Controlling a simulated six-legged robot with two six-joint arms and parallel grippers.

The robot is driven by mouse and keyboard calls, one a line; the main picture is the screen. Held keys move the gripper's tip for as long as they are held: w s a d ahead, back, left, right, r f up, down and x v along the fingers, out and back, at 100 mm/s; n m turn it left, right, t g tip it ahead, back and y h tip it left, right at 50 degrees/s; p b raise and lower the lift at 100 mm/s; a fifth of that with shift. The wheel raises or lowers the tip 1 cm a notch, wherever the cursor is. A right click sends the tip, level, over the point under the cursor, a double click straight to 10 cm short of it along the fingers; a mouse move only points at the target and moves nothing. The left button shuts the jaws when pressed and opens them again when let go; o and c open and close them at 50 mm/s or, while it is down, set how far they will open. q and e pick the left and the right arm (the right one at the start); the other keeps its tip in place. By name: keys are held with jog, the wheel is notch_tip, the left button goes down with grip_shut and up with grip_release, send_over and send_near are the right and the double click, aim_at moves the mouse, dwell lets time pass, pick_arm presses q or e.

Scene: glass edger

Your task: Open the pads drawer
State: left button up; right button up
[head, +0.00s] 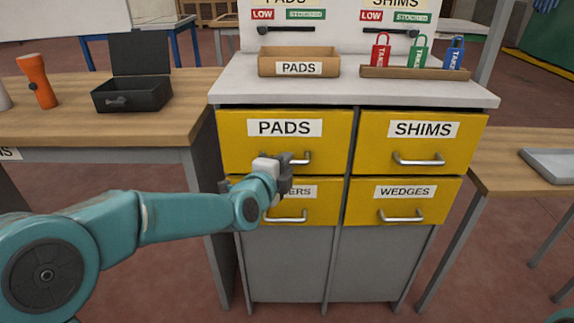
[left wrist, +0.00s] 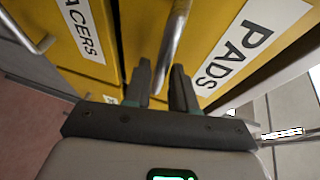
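The pads drawer (head: 235,142) is the yellow upper left drawer of the cabinet, with a white PADS label (head: 284,128). Its front looks level with the shims drawer beside it. My left gripper (head: 283,160) is at its silver bar handle (head: 302,159) and covers the handle's left part. In the left wrist view the handle (left wrist: 174,38) runs between the two dark fingers of the gripper (left wrist: 160,82), which are close together on either side of it. The right gripper is not in view.
The shims drawer (head: 370,150) is to the right; the wedges drawer (head: 365,205) and a drawer partly hidden by my arm (head: 325,208) are below. The countertop holds a PADS box (head: 299,55) and coloured tags. Wooden tables stand on both sides.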

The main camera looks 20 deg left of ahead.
pick_arm(q)
jog(key=shift+x, duration=0.9)
grip_shut()
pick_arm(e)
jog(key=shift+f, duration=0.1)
pick_arm(q)
jog(key=shift+s, duration=0.15)
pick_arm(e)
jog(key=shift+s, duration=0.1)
